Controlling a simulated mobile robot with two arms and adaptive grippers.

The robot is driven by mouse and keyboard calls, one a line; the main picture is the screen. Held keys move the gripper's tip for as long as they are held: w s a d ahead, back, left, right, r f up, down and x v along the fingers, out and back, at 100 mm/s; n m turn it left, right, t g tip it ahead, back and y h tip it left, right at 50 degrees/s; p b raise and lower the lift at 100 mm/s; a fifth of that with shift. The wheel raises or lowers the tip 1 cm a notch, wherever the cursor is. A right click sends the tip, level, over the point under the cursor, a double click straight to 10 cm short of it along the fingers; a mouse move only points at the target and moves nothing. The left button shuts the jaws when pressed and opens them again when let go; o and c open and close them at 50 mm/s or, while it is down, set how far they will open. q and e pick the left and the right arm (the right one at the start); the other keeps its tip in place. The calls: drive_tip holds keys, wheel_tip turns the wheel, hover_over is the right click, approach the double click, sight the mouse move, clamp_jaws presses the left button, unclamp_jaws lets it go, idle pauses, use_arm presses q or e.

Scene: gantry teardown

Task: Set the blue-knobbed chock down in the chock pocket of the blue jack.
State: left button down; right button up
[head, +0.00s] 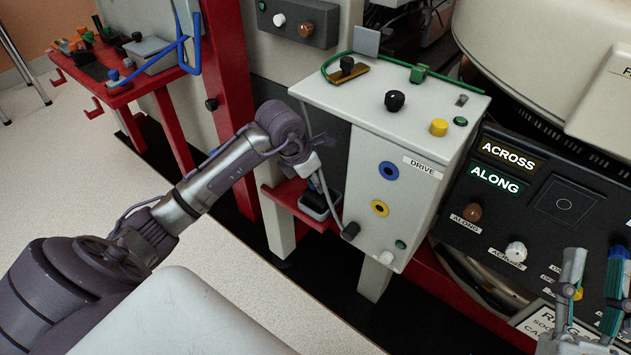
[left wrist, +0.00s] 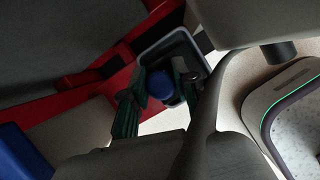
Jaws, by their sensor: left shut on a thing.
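The blue knob of the chock (left wrist: 160,86) sits between the two dark green fingers of my left gripper (head: 315,186) in the left wrist view. The gripper is shut on it; the chock's body is mostly hidden. The gripper points down at a grey-rimmed tray (head: 318,212) on a red shelf. The tray also shows in the left wrist view (left wrist: 172,42), just beyond the fingers. I cannot tell whether the chock touches it. A blue jack cannot be made out for certain, nor its pocket. My right gripper (head: 594,262) is open and empty at lower right.
A white DRIVE box (head: 390,150) with knobs stands close right of my left gripper. A red post (head: 228,80) rises behind it. A red bench (head: 120,95) with tools is at upper left. A dark control panel (head: 540,210) is at right. Pale floor lies open at left.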

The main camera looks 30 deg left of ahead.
sight(306, 193)
drive_tip(key=shift+s+r, duration=0.1)
drive_tip(key=shift+r, duration=0.05)
use_arm(q)
drive_tip(key=c, duration=0.9)
unclamp_jaws()
drive_tip(key=shift+s+r, duration=0.1)
drive_tip(key=shift+r, duration=0.3)
drive_tip(key=p+v, duration=0.2)
drive_tip(key=v, duration=0.4)
drive_tip(key=shift+s+a+r, duration=0.1)
drive_tip(key=shift+s+r, duration=0.15)
drive_tip(key=shift+r, duration=0.1)
use_arm(e)
wheel_tip(306, 193, down, 9)
drive_tip(key=w+g+h, duration=0.2)
drive_tip(key=w+g, duration=0.1)
drive_tip(key=g, duration=0.3)
drive_tip(key=shift+d, duration=0.35)
drive_tip(key=shift+s, duration=0.1)
